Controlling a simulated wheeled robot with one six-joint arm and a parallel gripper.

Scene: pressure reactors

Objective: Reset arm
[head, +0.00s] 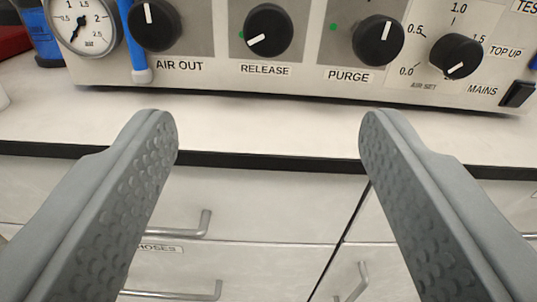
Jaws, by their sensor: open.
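My gripper (268,135) is open and empty. Its two grey fingers with bumpy inner pads reach up from the lower left and lower right. The fingertips appear in front of the counter edge, below the control panel (300,71) in the picture, with nothing between them. The panel carries black knobs: AIR OUT (155,24), RELEASE (268,31), PURGE (378,41) and AIR SET (456,56). My fingers appear apart from all of them.
A pressure gauge (84,22) and blue tube (133,40) are at upper left. A black switch (517,94) labelled MAINS is at right. The white counter (265,126) has a dark front edge. Below are drawers with metal handles (195,232), one labelled HOSES.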

